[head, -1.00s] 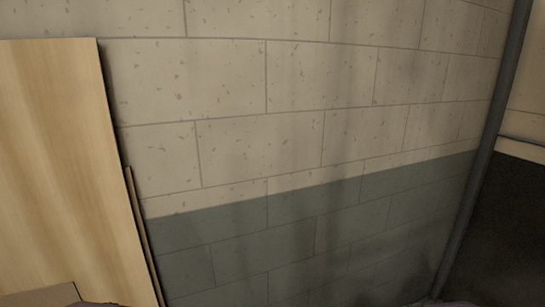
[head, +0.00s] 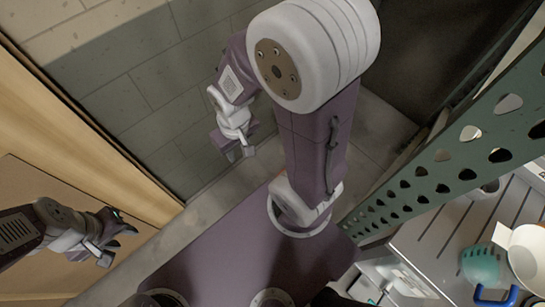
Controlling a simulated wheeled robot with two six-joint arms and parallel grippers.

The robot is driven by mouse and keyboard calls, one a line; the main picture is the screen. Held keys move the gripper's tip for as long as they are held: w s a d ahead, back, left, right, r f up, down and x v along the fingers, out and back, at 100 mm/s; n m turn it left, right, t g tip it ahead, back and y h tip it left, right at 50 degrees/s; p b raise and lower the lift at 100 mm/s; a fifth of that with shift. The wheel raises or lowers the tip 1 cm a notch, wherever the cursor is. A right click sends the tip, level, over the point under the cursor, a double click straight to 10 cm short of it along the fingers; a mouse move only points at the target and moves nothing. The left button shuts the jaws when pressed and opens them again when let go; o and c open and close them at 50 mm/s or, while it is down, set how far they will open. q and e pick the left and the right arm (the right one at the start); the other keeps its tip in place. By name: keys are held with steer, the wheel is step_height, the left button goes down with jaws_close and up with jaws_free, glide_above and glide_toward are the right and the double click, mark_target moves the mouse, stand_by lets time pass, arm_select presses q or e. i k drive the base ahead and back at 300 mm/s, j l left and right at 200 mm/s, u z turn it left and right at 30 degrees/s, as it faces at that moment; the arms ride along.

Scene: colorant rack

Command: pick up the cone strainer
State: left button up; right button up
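I cannot pick out a cone strainer for certain. A white rounded vessel (head: 528,257), cut off by the right edge, and a teal rounded object (head: 482,264) sit on the grey slatted surface at the lower right; I cannot tell if either is it. My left gripper (head: 108,242) hangs at the lower left in front of a wooden panel, far from these objects. My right gripper (head: 240,152) is near the upper middle, beside the grey wall and also well away from them. Nothing shows held in either, but their finger gaps are too small to judge.
A green perforated upright (head: 445,170) slants between my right arm and the slatted grey surface (head: 440,235). A blue handle-like item (head: 496,297) lies near the bottom right. The wooden panel (head: 75,125) stands close to my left arm. Bare floor (head: 375,130) shows behind my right arm.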

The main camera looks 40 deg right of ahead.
mark_target(525, 245)
steer(key=j+u, duration=0.1)
steer(key=u, duration=0.25)
steer(key=k+j+u, duration=0.1)
steer(key=u, duration=0.25)
steer(key=j+u, duration=0.15)
steer(key=u, duration=0.2)
steer(key=z, duration=0.5)
steer(key=j+z, duration=0.1)
steer(key=z, duration=0.4)
steer(key=k+z, duration=0.1)
steer(key=z, duration=0.9)
steer(key=k+z, duration=0.1)
steer(key=z, duration=0.4)
steer(key=j+z, duration=0.1)
steer(key=z, duration=2.3)
steer(key=k+l+u, duration=0.1)
steer(key=u, duration=0.35)
steer(key=k+u, duration=0.15)
steer(key=u, duration=0.3)
steer(key=k+l+u, duration=0.1)
steer(key=u, duration=0.35)
steer(key=k+j, duration=0.05)
